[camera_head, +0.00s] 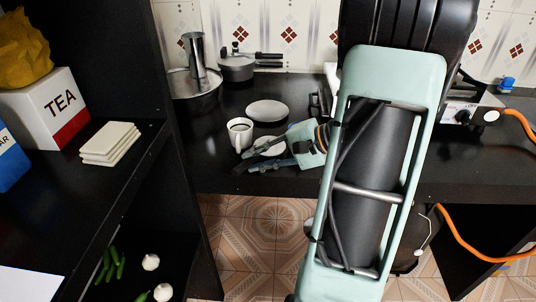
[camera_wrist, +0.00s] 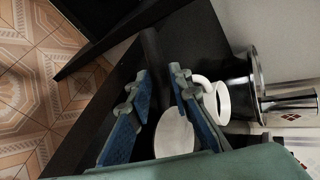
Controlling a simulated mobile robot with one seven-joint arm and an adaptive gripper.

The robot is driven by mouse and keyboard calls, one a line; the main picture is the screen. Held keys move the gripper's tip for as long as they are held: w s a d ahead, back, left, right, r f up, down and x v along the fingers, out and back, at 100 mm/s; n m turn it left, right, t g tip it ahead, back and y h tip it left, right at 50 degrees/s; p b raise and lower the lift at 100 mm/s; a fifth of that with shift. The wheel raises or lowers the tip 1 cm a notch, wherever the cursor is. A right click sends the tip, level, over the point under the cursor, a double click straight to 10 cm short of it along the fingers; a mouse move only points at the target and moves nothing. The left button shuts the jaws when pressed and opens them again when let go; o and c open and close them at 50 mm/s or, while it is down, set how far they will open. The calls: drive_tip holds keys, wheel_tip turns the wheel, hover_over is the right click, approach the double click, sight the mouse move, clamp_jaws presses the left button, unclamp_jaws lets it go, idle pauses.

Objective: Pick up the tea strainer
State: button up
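I cannot make out a tea strainer for certain in either view. A white mug (camera_head: 240,133) stands on the black counter; something greyish shows in its mouth, too small to identify. The mug also shows in the wrist view (camera_wrist: 222,101), just right of my fingers. My gripper (camera_head: 241,162) is low over the counter's front part, in front of the mug. In the wrist view my gripper (camera_wrist: 160,72) has its two blue-padded fingers apart, with nothing held between them. A small white plate (camera_wrist: 174,136) lies beyond the fingers; my gripper partly hides it in the head view (camera_head: 270,144).
A wide metal pot (camera_head: 190,88) with a tall metal cylinder (camera_head: 195,55) and a lidded pan (camera_head: 237,67) stand at the back. A dark shelf unit (camera_head: 178,140) rises at the left. The stove (camera_head: 465,110) is at right.

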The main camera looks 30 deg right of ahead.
drive_tip(key=shift+w+a+f, duration=0.15)
drive_tip(key=shift+w+f, duration=0.05)
drive_tip(key=shift+c, duration=0.4)
clamp_jaws()
drive_tip(key=shift+r, duration=0.1)
